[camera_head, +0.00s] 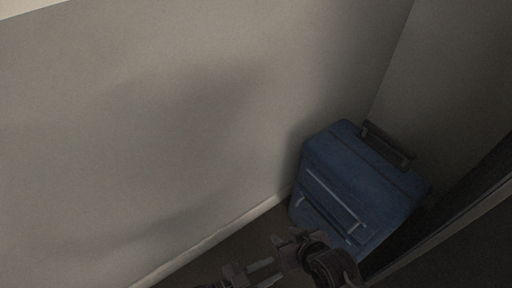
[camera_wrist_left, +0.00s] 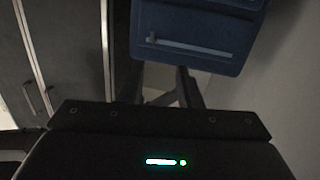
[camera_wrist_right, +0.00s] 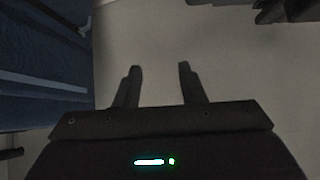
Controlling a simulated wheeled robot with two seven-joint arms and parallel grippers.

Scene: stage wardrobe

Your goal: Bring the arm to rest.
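My left gripper (camera_head: 268,272) is low in the head view, its two fingers apart. In the left wrist view the left gripper (camera_wrist_left: 160,88) is open with nothing between its fingers. My right gripper (camera_head: 281,252) is just above and right of it, its fingers hard to make out there. In the right wrist view the right gripper (camera_wrist_right: 158,76) is open and empty, over a plain pale surface. Both grippers are close together, in front of the blue suitcase (camera_head: 365,182) in the head view. Most of both arms is out of frame.
The blue suitcase stands in the wall corner; it also shows in the left wrist view (camera_wrist_left: 200,25) and right wrist view (camera_wrist_right: 40,65). A pale wall (camera_head: 150,120) fills the left. A dark edge (camera_head: 450,235) runs at lower right. Cabinet doors with handles (camera_wrist_left: 28,98) show left.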

